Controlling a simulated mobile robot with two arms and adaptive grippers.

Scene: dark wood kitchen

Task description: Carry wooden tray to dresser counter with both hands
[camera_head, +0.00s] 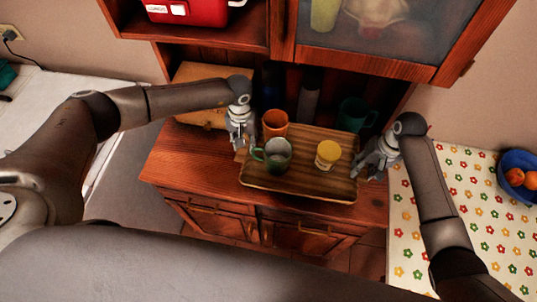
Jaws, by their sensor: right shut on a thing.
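The wooden tray (300,184) is at the dresser counter (180,158), its front edge at the counter's front. I cannot tell whether it rests fully on the surface. A green mug (279,154) and a yellow-lidded jar (327,155) stand upright on it. An orange cup (275,123) stands at its back left corner. My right gripper (366,165) is shut on the tray's right edge. My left gripper (241,145) points down at the tray's left edge; its fingers are too small to read.
A wooden board (200,72), dark bottles (309,95) and a teal mug (354,114) stand at the back of the counter. A cabinet overhangs it. A flowered table (480,200) with a blue fruit bowl (515,178) is at right. The counter's left front is clear.

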